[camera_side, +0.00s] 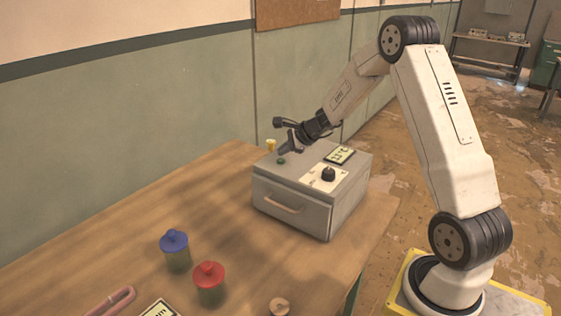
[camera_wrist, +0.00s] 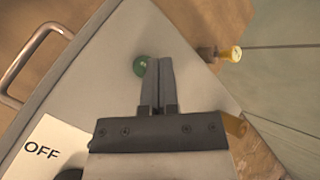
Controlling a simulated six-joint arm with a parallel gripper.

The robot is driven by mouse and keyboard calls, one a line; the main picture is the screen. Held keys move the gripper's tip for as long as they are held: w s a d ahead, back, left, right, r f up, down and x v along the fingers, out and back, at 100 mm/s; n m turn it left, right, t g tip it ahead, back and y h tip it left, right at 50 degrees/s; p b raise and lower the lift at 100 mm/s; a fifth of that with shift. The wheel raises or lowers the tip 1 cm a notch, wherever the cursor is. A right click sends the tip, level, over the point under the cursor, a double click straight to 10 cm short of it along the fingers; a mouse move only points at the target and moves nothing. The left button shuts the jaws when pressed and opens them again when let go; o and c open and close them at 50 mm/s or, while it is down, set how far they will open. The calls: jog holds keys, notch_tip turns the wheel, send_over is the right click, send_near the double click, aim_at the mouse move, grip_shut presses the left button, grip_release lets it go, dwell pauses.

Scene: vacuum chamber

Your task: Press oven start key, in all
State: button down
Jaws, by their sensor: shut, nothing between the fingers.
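The grey oven (camera_side: 290,208) stands on the wooden table, with a handle on its front. Its green round key (camera_side: 281,161) is on the top face, near the left back corner. In the wrist view the green key (camera_wrist: 141,66) shows just left of my fingertips, partly covered by them. My gripper (camera_side: 286,151) is shut and empty, and points down at the oven top close to the key. My gripper also shows in the wrist view (camera_wrist: 159,60). I cannot tell whether the fingertips touch the key.
A black knob (camera_side: 328,174) on a white plate and a display (camera_side: 340,155) are on the oven top. A yellow-capped item (camera_side: 271,145) is at its back edge. Blue-lidded (camera_side: 175,250) and red-lidded (camera_side: 209,283) jars stand on the table in front. The table's left part is clear.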

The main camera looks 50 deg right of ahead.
aim_at(284, 160)
jog(key=shift+r, duration=0.2)
jog(key=shift+r, duration=2.3)
jog(key=s+a+f+n+g+h, duration=0.1)
jog(key=s+a+f+n+g, duration=0.1)
jog(key=s+a+n, duration=0.9)
jog(key=s+a+f+n+g+h, duration=0.1)
jog(key=s+a+f+n+g, duration=0.2)
jog(key=s+a+n, duration=0.8)
jog(key=a+n+g, duration=0.1)
jog(key=n, duration=0.1)
jog(key=shift+a+n, duration=0.2)
jog(key=shift+n, duration=0.1)
